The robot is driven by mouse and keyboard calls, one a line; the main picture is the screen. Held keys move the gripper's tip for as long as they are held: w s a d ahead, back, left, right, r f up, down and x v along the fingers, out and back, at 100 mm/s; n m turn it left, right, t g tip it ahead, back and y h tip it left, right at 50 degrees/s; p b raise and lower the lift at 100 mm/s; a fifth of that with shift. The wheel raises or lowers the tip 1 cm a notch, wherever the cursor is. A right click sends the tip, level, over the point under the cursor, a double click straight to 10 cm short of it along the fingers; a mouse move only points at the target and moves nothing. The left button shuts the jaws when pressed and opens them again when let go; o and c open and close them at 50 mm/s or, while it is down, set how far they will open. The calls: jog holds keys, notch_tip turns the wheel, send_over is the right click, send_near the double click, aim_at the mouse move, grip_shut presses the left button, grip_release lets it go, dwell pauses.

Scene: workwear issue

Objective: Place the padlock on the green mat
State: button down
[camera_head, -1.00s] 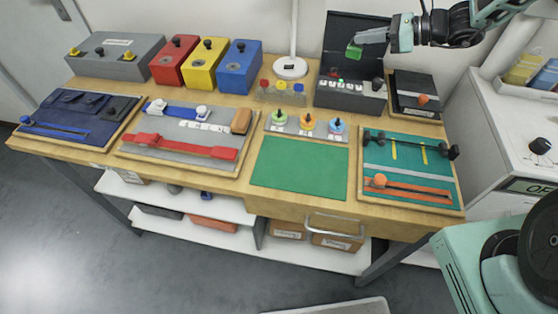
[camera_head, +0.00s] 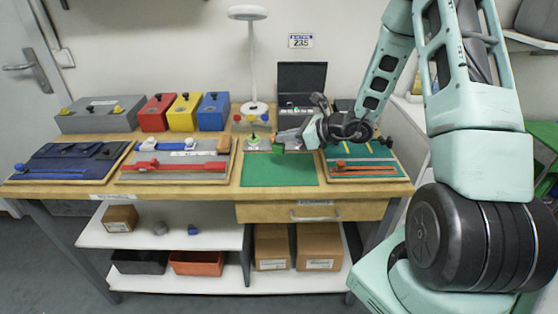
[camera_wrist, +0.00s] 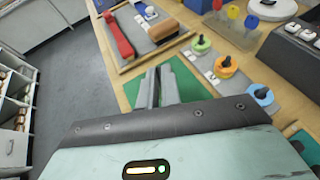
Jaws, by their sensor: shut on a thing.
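The padlock (camera_head: 278,149) is a small green body held at the tips of my gripper (camera_head: 284,139). In the head view it appears over the back edge of the green mat (camera_head: 280,175), and I cannot tell whether it touches anything below. The mat lies flat and bare at the front of the bench. In the wrist view the shut fingers (camera_wrist: 164,84) point down over the mat (camera_wrist: 131,92), and the padlock is hidden or cannot be told from the mat.
Behind the mat is a grey plate with green, orange (camera_wrist: 226,66) and blue (camera_wrist: 262,95) ringed knobs. A grey board with a red strap (camera_head: 160,165) lies left, a teal tray (camera_head: 357,170) right. An open black case (camera_head: 302,80) and a lamp (camera_head: 254,108) stand behind.

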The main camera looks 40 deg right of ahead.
jog(key=shift+f+p, duration=0.3)
jog(key=shift+f, duration=2.6)
jog(key=shift+f, duration=0.2)
jog(key=c, duration=1.6)
grip_release()
jog(key=shift+r, duration=0.1)
